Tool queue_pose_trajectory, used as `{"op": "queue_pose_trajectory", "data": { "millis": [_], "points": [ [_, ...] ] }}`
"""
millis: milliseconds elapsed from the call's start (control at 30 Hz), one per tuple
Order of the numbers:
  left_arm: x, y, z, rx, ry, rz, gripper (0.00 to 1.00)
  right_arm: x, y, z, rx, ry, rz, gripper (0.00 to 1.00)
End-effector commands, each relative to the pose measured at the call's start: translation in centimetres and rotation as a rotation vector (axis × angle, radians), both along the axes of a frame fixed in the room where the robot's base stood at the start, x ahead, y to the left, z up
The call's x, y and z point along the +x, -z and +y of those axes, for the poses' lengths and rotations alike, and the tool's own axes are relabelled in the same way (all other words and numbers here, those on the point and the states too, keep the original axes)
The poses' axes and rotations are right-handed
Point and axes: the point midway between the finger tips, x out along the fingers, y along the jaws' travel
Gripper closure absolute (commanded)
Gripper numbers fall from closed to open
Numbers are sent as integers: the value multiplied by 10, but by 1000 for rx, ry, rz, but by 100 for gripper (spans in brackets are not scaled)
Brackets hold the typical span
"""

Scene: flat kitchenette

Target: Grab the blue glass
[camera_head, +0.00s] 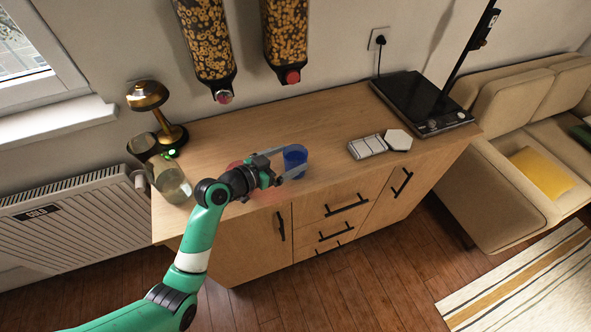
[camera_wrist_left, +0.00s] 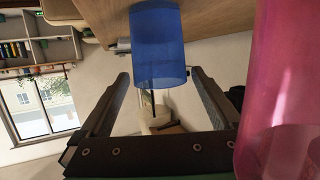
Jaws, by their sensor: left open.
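The blue glass (camera_head: 295,157) stands upright near the front edge of the wooden counter, at the end of my left gripper (camera_head: 293,163). My left gripper is open, with one finger on each side of the glass. In the left wrist view the blue glass (camera_wrist_left: 158,45) hangs inverted in the picture, its near end between the fingertips of the gripper (camera_wrist_left: 159,77). A gap shows on both sides, and it is not gripped. My right gripper is in neither view.
A pink-red translucent object (camera_wrist_left: 285,90) is close beside my left gripper; in the head view it is mostly hidden behind the gripper. A clear glass vessel (camera_head: 172,183) and a brass lamp (camera_head: 148,97) stand at the left. White-grey blocks (camera_head: 368,147) lie to the right.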

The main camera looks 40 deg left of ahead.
Motion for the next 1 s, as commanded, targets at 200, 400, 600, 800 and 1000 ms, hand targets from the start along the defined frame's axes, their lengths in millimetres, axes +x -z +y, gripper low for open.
{"op": "queue_pose_trajectory", "data": {
  "millis": [200,400,600,800,1000],
  "points": [
    [10,4,-1,0,1,1,0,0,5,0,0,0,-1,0],
    [45,16,-3,-1,2,0,0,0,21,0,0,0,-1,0],
    [58,18,-3,0,0,1,0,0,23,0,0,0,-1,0],
    [57,17,-3,0,0,1,11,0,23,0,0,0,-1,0],
    [57,17,-3,0,0,1,47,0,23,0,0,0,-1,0]
  ]
}}
